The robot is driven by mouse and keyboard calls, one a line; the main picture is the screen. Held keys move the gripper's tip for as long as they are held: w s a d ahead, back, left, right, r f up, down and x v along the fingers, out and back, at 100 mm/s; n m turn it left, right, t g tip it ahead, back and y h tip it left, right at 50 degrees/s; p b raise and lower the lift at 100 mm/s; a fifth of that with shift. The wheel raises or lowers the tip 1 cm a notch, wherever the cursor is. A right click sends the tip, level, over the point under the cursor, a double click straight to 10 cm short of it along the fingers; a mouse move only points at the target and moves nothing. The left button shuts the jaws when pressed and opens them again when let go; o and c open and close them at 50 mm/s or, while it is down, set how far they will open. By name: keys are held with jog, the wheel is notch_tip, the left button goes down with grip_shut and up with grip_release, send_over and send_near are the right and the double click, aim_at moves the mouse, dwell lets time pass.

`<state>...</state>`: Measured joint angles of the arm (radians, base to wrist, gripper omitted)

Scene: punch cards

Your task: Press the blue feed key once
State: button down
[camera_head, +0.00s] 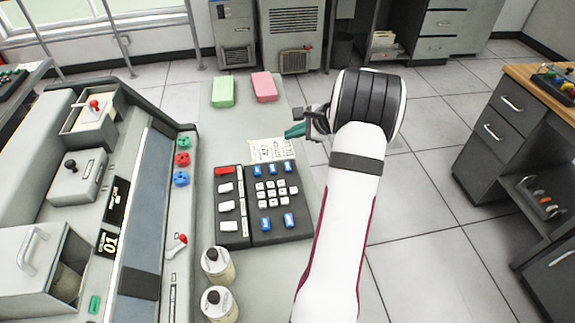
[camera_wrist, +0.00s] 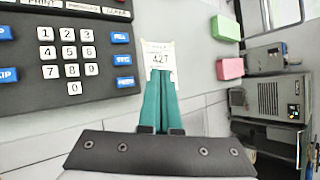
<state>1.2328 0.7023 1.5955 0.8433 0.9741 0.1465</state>
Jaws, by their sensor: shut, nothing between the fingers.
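A dark keypad (camera_head: 268,238) lies on the grey desk, with white number keys and several blue keys around them. In the wrist view, three blue keys stand in a column: a top one (camera_wrist: 120,38), a middle one (camera_wrist: 122,60) and a lower one (camera_wrist: 125,82). Their labels are too small to read surely, so I cannot tell which is the feed key. My gripper (camera_head: 289,132) is shut and empty, with teal fingers. It is beyond the keypad's far right corner, by a paper card. In the wrist view, its fingertips (camera_wrist: 160,73) overlap the card, right of the blue keys.
The printed card (camera_head: 271,149) lies just beyond the keypad. A green block (camera_head: 223,92) and a pink block (camera_head: 264,87) are farther back. Two capped bottles (camera_head: 219,265) stand at the front left. A large machine (camera_head: 145,215) borders the desk's left side.

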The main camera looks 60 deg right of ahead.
send_near(284, 163)
jog(key=shift+w+r+x, duration=0.1)
jog(key=shift+r+x, duration=0.05)
jog(key=shift+x, duration=0.7)
jog(key=shift+w+r+x, duration=0.1)
jog(key=shift+w+x, duration=0.05)
jog(key=shift+x, duration=0.7)
jog(key=shift+w+r+x, duration=0.1)
jog(key=shift+r+x, duration=0.05)
jog(key=shift+x, duration=0.7)
jog(key=shift+f, duration=0.4)
jog(key=shift+f, duration=0.45)
dwell(0.3)
jog(key=shift+r, duration=0.9)
notch_tip(284, 163, up, 5)
dwell(0.5)
